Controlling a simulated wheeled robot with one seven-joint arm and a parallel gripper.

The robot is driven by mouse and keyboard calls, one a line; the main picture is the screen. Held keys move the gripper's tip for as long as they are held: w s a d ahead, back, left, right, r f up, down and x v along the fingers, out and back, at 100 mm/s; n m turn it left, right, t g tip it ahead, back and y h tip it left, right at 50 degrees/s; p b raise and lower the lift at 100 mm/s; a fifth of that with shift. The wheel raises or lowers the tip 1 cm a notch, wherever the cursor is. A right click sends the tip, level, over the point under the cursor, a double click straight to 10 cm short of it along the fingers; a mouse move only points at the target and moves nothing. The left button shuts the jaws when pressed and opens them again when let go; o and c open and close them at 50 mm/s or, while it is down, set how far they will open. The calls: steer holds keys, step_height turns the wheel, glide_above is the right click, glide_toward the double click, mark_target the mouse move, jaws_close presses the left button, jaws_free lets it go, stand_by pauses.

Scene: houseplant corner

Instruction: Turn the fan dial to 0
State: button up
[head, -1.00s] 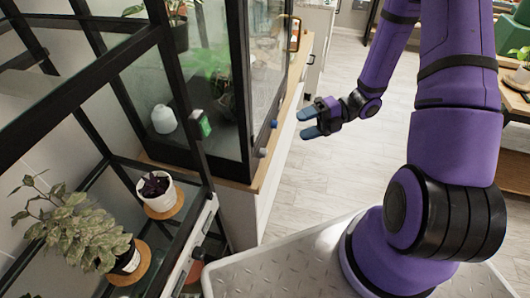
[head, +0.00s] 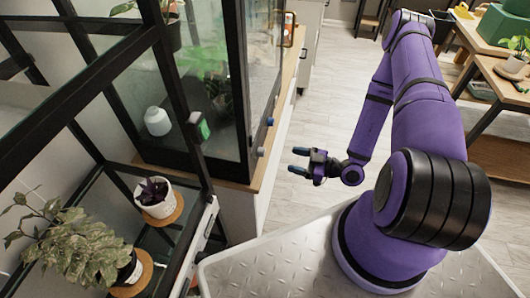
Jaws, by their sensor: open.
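Two small knobs sit on the front edge of the wooden-topped cabinet below the glass case, a blue one (head: 270,121) and a grey one (head: 261,151). I cannot tell which is the fan dial, and no markings or numbers can be read at this size. My gripper (head: 296,160) is open and empty, with blue-tipped fingers pointing left toward the cabinet. It is to the right of the grey knob, apart from it, over the floor.
A glass case (head: 200,90) with plants stands on the cabinet (head: 240,205). A black shelf frame at left holds a white-potted plant (head: 155,196) and a leafy plant (head: 75,245). Wooden tables (head: 500,85) stand at the right. Open floor (head: 320,100) lies between.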

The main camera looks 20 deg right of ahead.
mark_target(261, 152)
steer(key=x, duration=1)
steer(key=shift+w+a, duration=0.1)
steer(key=shift+a, duration=0.1)
steer(key=c, duration=0.9)
